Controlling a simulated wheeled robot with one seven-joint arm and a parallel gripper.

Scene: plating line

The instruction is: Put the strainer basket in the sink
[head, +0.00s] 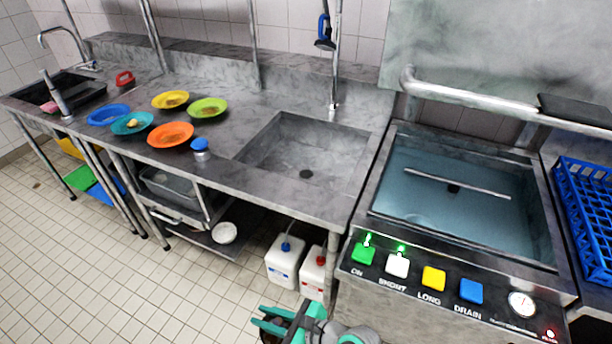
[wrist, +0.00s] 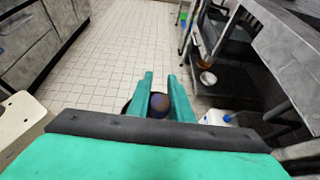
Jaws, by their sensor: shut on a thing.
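My gripper (head: 285,324) is low at the bottom middle of the head view, in front of the counter and below its top. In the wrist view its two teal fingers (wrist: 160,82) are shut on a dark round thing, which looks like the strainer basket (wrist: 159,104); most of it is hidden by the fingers. The sink (head: 275,150) is a grey basin sunk in the counter, up and beyond my gripper. It is empty, with a dark drain hole (head: 306,174) in its floor.
Several coloured plates with food bits and a blue-topped shaker (head: 200,148) stand left of the sink. White jugs (head: 285,262) and a bowl (head: 224,232) are under the counter. A water-filled machine with buttons (head: 455,200) stands right.

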